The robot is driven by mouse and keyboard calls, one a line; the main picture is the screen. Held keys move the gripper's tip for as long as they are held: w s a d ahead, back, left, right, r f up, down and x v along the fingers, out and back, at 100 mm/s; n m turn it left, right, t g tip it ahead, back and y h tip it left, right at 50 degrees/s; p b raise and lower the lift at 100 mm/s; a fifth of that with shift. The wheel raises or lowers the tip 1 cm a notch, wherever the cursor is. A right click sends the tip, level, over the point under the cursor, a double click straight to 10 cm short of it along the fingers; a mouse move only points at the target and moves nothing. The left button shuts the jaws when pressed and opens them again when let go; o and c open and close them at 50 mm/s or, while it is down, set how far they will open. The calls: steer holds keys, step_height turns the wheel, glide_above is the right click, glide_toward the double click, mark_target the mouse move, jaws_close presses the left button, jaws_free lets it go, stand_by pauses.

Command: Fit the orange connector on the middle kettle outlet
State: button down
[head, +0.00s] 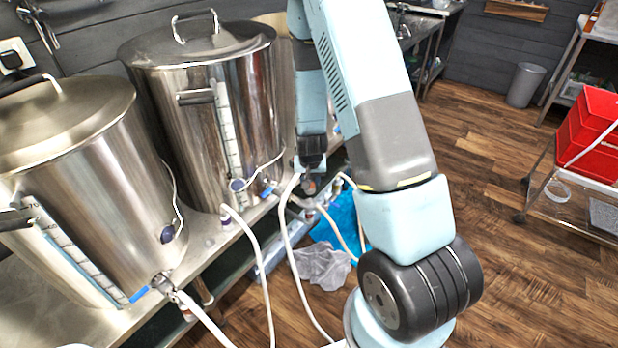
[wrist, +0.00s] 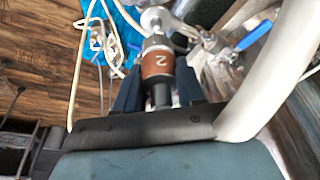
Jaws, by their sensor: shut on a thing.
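The orange connector (wrist: 157,65), marked with a 2, sits between the fingers of my gripper (wrist: 157,92), which is shut on it. In the head view my gripper (head: 312,160) points down just right of the middle kettle (head: 200,125), and the connector is small there. The connector's far end lines up with a round metal fitting (wrist: 155,19); I cannot tell whether they are joined. The middle kettle's outlet with a blue handle (head: 268,188) is at its lower right. A blue valve handle (wrist: 255,35) shows right of the connector in the wrist view.
The left kettle (head: 75,190) has its own outlet (head: 160,282) joined to a white hose. Several white hoses hang over the bench edge, and a thick one (wrist: 272,75) runs close right of my gripper. A grey cloth (head: 320,267) lies below. Open wooden floor is at right.

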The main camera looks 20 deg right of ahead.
steer(key=shift+f, duration=2.75)
steer(key=shift+f, duration=0.1)
steer(key=c, duration=0.6)
jaws_free()
